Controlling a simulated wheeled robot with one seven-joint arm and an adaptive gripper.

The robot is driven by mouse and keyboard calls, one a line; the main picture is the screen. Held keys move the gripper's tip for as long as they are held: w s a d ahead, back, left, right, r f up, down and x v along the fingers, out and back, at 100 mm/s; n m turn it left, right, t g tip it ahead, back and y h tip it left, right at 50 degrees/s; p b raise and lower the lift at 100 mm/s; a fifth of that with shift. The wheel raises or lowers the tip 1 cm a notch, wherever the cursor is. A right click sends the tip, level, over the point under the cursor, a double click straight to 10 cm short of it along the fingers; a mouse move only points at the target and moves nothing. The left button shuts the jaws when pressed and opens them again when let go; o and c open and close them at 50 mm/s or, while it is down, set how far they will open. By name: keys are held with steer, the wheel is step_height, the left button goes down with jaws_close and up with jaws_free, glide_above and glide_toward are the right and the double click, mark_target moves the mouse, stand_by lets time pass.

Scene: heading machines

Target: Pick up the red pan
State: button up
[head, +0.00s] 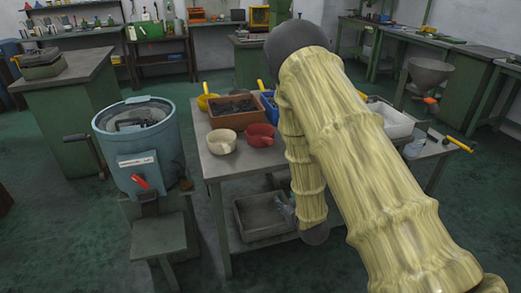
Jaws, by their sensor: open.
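The red pan (260,137) is a small, round, open vessel on the grey-topped metal table (215,168), near its front edge. It sits just right of a cream pan (221,142) and in front of a brown bin. My arm, in a pale yellow wrinkled sleeve, crosses the view from the lower right and covers the table to the right of the red pan. My gripper cannot be made out; the arm's end is hidden behind its own links.
A blue drum machine (138,180) stands left, with a narrow floor gap between.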

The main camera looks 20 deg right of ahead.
mark_target(267, 141)
steer(key=w+r+t, duration=0.1)
steer(key=w+r, duration=0.3)
steer(key=w, duration=0.1)
steer(key=w+r+n+t+y+b, duration=0.1)
steer(key=w+r+t, duration=0.1)
steer(key=w+r, duration=0.3)
steer(key=w+r+n+t+b, duration=0.1)
steer(key=w+r+t, duration=0.1)
steer(key=w+r, duration=0.2)
steer(key=shift+w+a+r+y, duration=0.2)
steer(key=shift+w+a+y, duration=0.1)
steer(key=shift+w+y, duration=0.15)
steer(key=shift+w+a, duration=0.2)
steer(key=shift+w, duration=1.3)
steer(key=shift+w+a, duration=0.15)
steer(key=shift+w, duration=1.3)
steer(key=shift+c, duration=0.3)
jaws_close()
